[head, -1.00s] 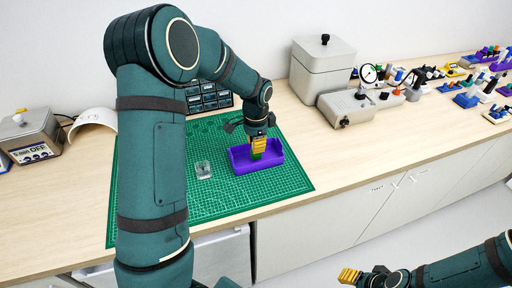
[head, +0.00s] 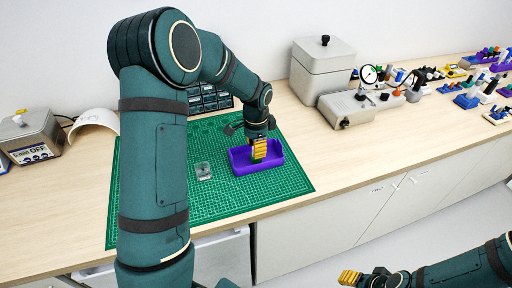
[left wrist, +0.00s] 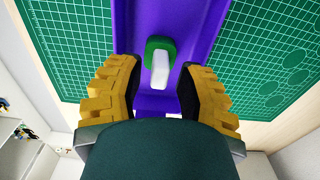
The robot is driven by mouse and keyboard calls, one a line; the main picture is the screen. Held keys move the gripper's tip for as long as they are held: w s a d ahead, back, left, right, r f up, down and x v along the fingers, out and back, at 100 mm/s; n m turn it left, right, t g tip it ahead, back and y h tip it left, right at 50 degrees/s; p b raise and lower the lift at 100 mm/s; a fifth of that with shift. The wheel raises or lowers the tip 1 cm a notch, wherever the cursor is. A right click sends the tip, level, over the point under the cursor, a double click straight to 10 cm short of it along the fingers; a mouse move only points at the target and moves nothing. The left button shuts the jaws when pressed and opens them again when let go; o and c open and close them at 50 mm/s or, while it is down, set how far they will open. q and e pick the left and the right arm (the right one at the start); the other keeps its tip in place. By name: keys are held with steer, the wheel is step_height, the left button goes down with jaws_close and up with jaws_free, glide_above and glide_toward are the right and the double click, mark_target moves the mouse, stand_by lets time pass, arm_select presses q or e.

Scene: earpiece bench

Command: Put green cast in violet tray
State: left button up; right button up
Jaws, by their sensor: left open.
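The violet tray (head: 275,162) lies on the green cutting mat, below my left gripper (head: 258,152). The green cast (left wrist: 160,50), with a white part on it, shows between the yellow fingers of my left gripper (left wrist: 160,95) in the left wrist view. It is in the violet tray (left wrist: 207,20), and the fingers are apart with gaps on both sides of it. In the head view the fingers mostly hide the cast. My right gripper (head: 350,277) is at the bottom right, away from the bench; its opening is too small to tell.
A small clear container (head: 203,171) stands on the mat (head: 220,205) left of the tray. A dark drawer rack (head: 208,98) is behind the mat. A grey lidded box (head: 322,70) and instruments (head: 362,108) stand to the right. The bench front is clear.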

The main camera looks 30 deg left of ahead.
arm_select(q)
step_height(320, 180, up, 12)
steer(key=p, duration=0.1)
steer(key=shift+f, duration=0.2)
arm_select(e)
steer(key=shift+w+r, duration=0.25)
steer(key=shift+r, duration=0.55)
